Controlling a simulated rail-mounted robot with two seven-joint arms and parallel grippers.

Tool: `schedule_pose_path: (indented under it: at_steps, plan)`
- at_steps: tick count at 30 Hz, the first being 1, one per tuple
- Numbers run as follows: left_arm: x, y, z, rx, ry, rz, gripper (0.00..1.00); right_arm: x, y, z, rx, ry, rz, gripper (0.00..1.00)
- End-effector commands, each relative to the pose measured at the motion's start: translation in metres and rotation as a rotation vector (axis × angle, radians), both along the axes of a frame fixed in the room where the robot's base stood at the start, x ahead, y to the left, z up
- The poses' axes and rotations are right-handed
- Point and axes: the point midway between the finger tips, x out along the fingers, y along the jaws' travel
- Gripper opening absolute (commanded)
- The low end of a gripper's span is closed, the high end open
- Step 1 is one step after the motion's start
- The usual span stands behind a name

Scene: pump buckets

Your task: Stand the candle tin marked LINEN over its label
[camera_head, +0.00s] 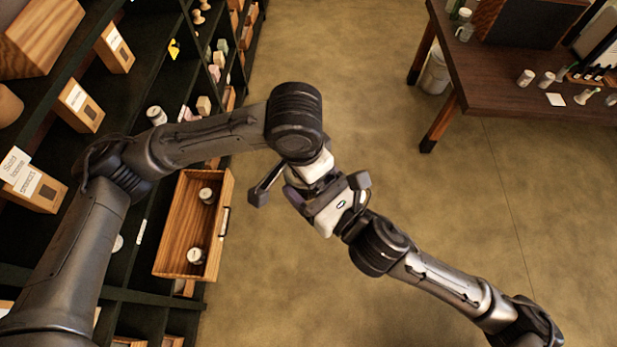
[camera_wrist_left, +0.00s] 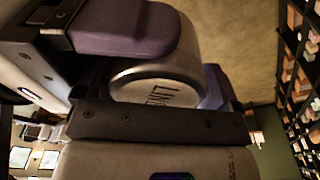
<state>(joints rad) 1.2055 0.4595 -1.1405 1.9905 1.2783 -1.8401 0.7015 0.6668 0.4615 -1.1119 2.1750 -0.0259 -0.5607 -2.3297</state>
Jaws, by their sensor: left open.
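A pale round tin lid (camera_wrist_left: 163,93) fills the middle of the left wrist view; its dark letters are turned over and partly covered, and seem to read LINEN. The tin is in the air, close against the right gripper's fingers and mostly hidden by them. In the head view my left gripper (camera_head: 311,189) is open, its fingers spread around the front of my right gripper (camera_head: 324,202), which seems shut on the tin. The two grippers meet above the floor, right of the open drawer. I cannot tell which label belongs to LINEN.
A wooden drawer (camera_head: 165,250) is pulled out, with a tin (camera_head: 207,195) and another tin (camera_head: 195,256) inside. Dark shelves (camera_head: 130,75) line the left. A table (camera_head: 490,82) at top right holds tins (camera_head: 526,77) and a white card (camera_head: 555,99). The floor between is clear.

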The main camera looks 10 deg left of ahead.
Motion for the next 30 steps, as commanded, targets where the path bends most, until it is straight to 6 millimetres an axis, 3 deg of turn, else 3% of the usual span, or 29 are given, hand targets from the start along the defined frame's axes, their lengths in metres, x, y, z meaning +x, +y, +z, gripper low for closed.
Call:
schedule_pose_path:
  at_steps: [7,21,30]
  plan:
    - [-0.006,-0.003,0.014,-0.004,0.005,-0.02,1.0,0.004,-0.001,0.0,-0.003,0.0,-0.009,0.45]
    - [-0.01,0.006,0.095,-0.004,-0.002,-0.007,1.0,0.002,-0.001,-0.001,-0.003,0.001,-0.005,0.45]
    - [-0.009,0.01,0.115,-0.014,-0.004,0.005,1.0,0.002,-0.001,0.0,-0.002,-0.001,-0.004,0.45]
